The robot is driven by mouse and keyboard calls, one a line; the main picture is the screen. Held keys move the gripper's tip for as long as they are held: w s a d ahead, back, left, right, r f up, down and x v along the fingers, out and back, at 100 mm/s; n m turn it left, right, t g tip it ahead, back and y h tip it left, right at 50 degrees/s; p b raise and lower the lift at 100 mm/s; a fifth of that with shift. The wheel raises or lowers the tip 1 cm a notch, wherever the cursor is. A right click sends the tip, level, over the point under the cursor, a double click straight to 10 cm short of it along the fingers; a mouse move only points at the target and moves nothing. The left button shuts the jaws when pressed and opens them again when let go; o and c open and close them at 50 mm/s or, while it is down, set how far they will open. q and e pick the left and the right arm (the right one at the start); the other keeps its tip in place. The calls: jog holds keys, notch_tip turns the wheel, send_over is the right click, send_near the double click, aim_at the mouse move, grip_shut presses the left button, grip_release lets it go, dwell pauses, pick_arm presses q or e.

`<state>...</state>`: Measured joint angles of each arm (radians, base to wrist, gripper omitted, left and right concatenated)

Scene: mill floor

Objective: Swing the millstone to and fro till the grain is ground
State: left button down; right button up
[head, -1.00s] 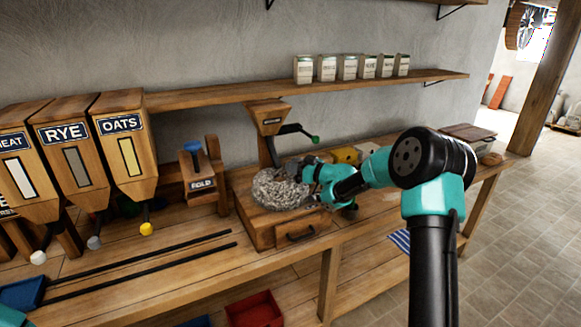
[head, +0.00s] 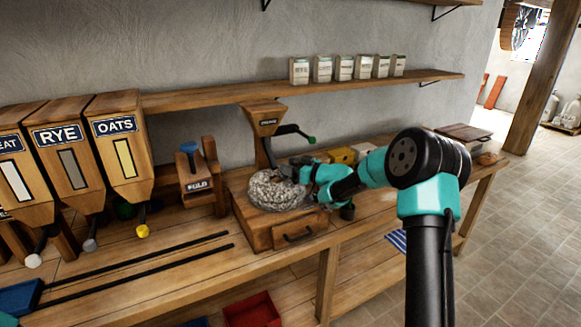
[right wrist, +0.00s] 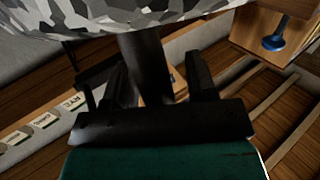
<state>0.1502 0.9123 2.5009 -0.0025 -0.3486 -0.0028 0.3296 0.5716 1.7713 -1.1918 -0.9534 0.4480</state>
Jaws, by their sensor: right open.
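The millstone (head: 276,192), a speckled grey round stone, sits on a wooden mill box with a drawer (head: 262,235). It also fills the top of the right wrist view (right wrist: 110,18). My right gripper (head: 294,172) is at the stone's right side. In the right wrist view my right gripper (right wrist: 160,85) is open, its two dark fingers apart on either side of a dark upright post (right wrist: 148,62) by the stone. I cannot tell whether either finger touches the post. No grain shows. My left gripper is out of view.
A wooden hopper (head: 265,117) with a green-knobbed lever (head: 296,131) stands behind the stone. Rye (head: 68,160) and oats (head: 120,150) bins stand left. A box with a blue knob (head: 190,148) is between. Dark rails (head: 140,270) cross the bench front.

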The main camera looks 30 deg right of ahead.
jog(key=v, duration=1.7)
jog(key=shift+s+d, duration=0.15)
jog(key=shift+s, duration=0.05)
jog(key=shift+w, duration=0.15)
jog(key=x, duration=1.7)
jog(key=shift+w, duration=0.1)
jog(key=shift+c, duration=0.3)
grip_shut()
